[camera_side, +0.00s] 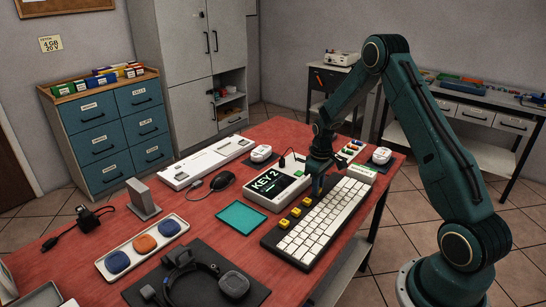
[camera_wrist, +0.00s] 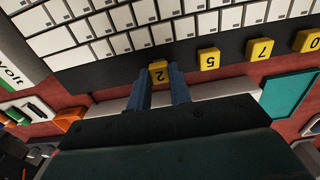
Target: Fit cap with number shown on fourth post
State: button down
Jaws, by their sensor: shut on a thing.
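The display device (camera_side: 278,182) reads "KEY 2" on its dark screen. My gripper (camera_wrist: 160,78) is shut on the yellow cap marked 2 (camera_wrist: 159,66), which sits between the fingertips, in line with the other caps. I cannot tell whether it is lifted off its strip. Yellow caps marked 5 (camera_wrist: 209,58), 7 (camera_wrist: 260,49) and 0 (camera_wrist: 308,40) stand in the same row. In the side view my gripper (camera_side: 317,188) is at the far end of this row, beside the white keyboard (camera_side: 325,222). I cannot make out the fourth post.
A teal pad (camera_side: 241,217) lies left of the keyboard. A black mouse (camera_side: 223,180), a headset (camera_side: 190,273) on a dark mat and a tray with coloured discs (camera_side: 118,261) are farther left.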

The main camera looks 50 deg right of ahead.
jog(key=shift+f, duration=0.65)
dwell(0.9)
jog(key=c, duration=1.2)
grip_release()
jog(key=shift+r, duration=0.2)
jog(key=shift+r, duration=2.3)
jog(key=shift+r, duration=0.1)
